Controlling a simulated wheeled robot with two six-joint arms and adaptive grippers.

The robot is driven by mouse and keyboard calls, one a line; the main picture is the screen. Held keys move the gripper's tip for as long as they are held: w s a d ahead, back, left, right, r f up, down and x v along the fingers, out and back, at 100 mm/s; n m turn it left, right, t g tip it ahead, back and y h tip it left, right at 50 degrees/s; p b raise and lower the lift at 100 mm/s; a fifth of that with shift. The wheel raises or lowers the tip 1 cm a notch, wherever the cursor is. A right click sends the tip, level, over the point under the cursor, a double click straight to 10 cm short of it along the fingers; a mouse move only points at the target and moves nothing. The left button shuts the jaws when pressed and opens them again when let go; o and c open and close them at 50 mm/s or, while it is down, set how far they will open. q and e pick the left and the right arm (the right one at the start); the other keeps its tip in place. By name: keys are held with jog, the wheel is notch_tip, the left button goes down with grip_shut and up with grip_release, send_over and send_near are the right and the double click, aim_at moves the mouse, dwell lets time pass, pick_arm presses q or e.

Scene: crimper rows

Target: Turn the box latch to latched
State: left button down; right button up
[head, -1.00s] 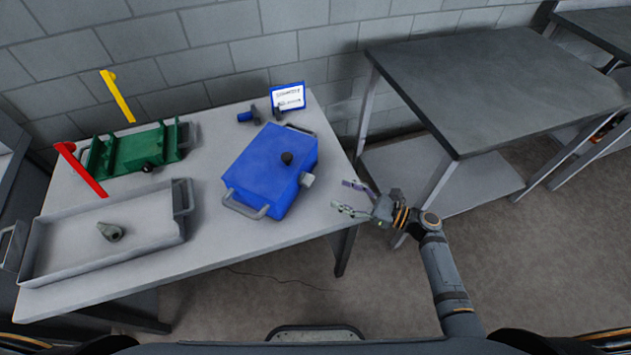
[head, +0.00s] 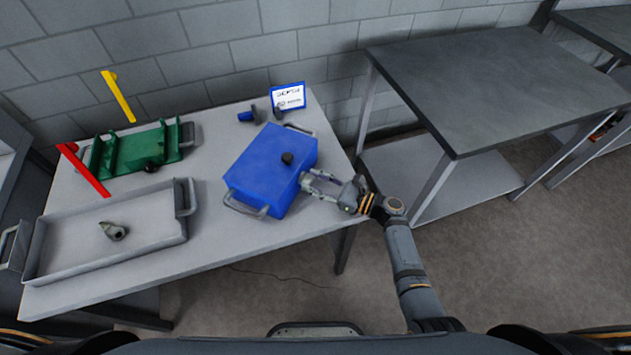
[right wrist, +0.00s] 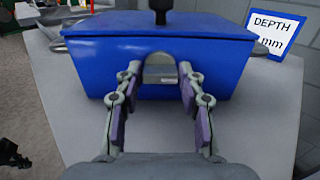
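The blue box (head: 268,165) sits lid-on on the table, with a black knob (head: 287,158) on top and grey handles at its ends. Its grey latch (right wrist: 160,72) is on the side wall facing my right gripper; in the head view the fingers mostly cover it. My right gripper (head: 305,181) is open, its fingertips at that wall. In the right wrist view the gripper (right wrist: 158,82) has one finger on each side of the latch, with a gap between them; contact is unclear. My left gripper is out of view.
A grey tray (head: 60,262) holding a small grey-green part (head: 113,231) and a green fixture (head: 120,158) stand at the left of the table (head: 205,235). A dark bench (head: 490,85) stands at right.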

jog(key=c, duration=0.6)
jog(key=shift+o, duration=0.2)
